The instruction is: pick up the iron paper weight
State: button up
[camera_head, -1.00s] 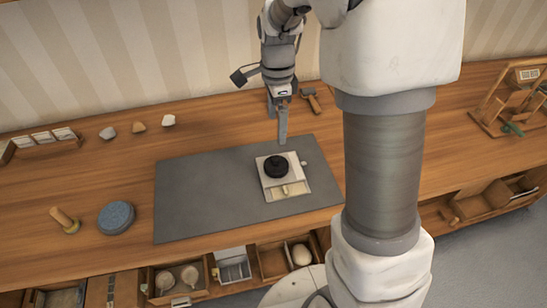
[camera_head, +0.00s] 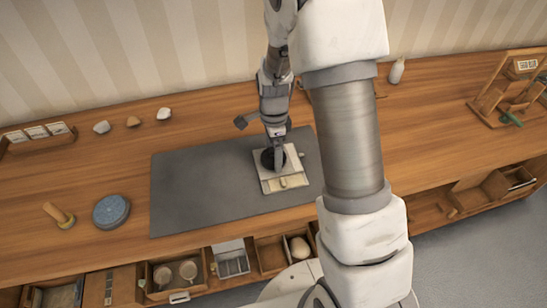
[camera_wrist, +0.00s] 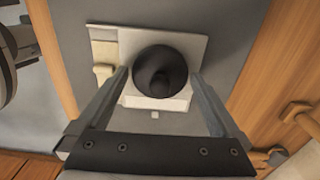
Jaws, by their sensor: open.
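The iron paper weight (camera_wrist: 160,76) is a round black piece with a small knob on top. It sits on a pale square plate or scale on the grey mat. In the head view the paper weight (camera_head: 267,158) is partly hidden by my gripper (camera_head: 277,158). In the wrist view my gripper (camera_wrist: 160,98) is open, with one finger on each side of the paper weight's near edge. I cannot tell whether the fingers touch it.
The pale plate (camera_head: 294,162) has a tray part with a small light piece. The grey mat (camera_head: 190,190) is clear to the left. A round blue-grey stone (camera_head: 111,211) and a wooden-handled tool (camera_head: 59,215) stand further left. Open drawers (camera_head: 175,272) line the bench front.

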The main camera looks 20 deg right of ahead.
grip_shut()
dwell(0.5)
jog(key=shift+r, duration=0.15)
